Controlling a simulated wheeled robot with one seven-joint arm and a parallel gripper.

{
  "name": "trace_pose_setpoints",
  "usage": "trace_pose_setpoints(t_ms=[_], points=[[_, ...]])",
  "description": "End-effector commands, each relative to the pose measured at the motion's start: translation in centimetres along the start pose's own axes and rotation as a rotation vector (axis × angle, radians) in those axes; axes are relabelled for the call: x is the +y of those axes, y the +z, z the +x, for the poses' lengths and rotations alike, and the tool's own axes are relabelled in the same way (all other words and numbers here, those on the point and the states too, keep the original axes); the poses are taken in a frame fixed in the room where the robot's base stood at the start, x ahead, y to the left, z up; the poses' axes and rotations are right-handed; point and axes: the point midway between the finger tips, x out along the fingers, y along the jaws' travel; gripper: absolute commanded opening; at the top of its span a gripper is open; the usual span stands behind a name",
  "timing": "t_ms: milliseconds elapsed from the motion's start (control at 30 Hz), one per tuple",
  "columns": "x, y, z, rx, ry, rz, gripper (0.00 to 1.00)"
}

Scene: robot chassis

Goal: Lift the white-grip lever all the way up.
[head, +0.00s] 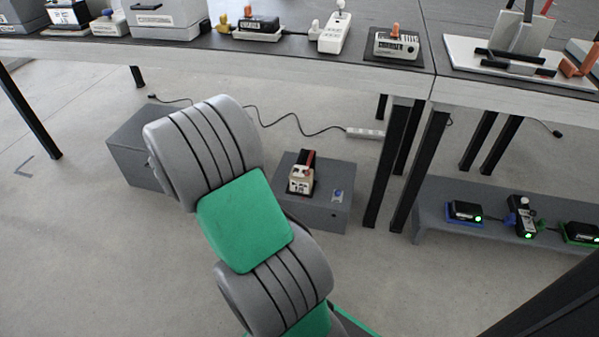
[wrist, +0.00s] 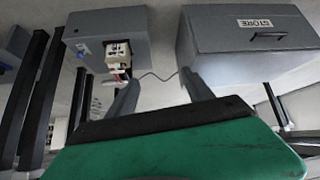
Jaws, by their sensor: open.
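My gripper (wrist: 160,77) shows in the wrist view with its two grey fingers spread and nothing between them. In the head view it is hidden behind my own arm. A cream device (head: 301,178) with a red-and-black upright part sits on a low grey box; it also shows in the wrist view (wrist: 118,50), just beyond the left fingertip and apart from it. I cannot make out a lever with a clearly white grip on it. A black device (head: 522,218) with a small whitish knob stands on the low shelf at the right; whether it is a lever is too small to tell.
The low grey box (head: 325,208) carries a blue-marked button. A grey box labelled STORE (wrist: 250,45) stands beside it. Above, a long table (head: 250,52) holds several devices. Dark table legs (head: 392,165) stand between the box and the low shelf (head: 465,235).

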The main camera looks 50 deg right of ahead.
Motion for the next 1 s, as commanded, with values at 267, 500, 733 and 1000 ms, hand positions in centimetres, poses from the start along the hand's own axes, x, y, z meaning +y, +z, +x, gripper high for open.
trace_pose_setpoints(t_ms=[267, 500, 733, 1000], points=[[9.9, -4.4, 17.1, 0.483, 0.215, 0.227, 0.6], [16.2, 0.5, 23.3, 0.785, 0.179, 0.17, 0.6], [17.3, 3.0, 24.6, 0.852, 0.129, 0.127, 0.6], [18.2, -0.4, 28.0, 0.853, 0.13, 0.131, 0.6]])
